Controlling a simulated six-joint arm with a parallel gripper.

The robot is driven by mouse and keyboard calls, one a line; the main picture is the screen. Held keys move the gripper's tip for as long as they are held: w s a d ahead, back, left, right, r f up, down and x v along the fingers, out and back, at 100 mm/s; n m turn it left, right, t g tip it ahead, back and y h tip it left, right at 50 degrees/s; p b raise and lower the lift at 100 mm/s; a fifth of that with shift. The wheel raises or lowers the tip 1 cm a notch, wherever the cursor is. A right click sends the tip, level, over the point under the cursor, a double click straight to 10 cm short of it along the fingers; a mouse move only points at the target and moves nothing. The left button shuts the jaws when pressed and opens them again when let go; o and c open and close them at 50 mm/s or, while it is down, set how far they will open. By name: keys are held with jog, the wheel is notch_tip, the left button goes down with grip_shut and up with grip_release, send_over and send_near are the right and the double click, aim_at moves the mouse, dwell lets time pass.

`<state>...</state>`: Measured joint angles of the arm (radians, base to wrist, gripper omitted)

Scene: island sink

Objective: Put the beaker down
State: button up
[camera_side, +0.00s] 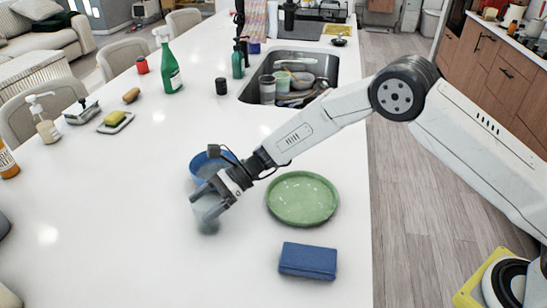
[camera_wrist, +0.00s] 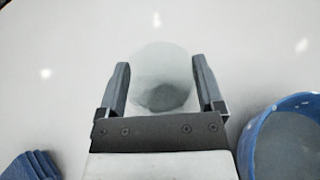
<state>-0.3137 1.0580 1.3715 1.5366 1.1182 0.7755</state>
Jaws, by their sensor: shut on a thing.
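The clear glass beaker (camera_side: 207,222) is at my gripper on the white island top, in front of a blue bowl in the side view. My gripper (camera_side: 205,193) is shut on it, with one finger on each side. In the wrist view the beaker (camera_wrist: 162,80) stands between the two fingers of my gripper (camera_wrist: 160,80), and its see-through wall is hard to make out against the white top. I cannot tell whether its base touches the counter.
The blue bowl (camera_side: 203,172) is just behind the beaker, and a green plate (camera_side: 303,199) is to the right. A blue folded cloth or sponge (camera_side: 308,261) lies in front. The sink (camera_side: 290,75) is farther back. The counter to the left (camera_side: 100,220) is clear.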

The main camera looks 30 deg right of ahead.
jog(key=shift+f, duration=0.1)
jog(key=o, duration=1)
jog(key=shift+d+r, duration=0.35)
jog(key=shift+d, duration=0.15)
jog(key=v, duration=1.1)
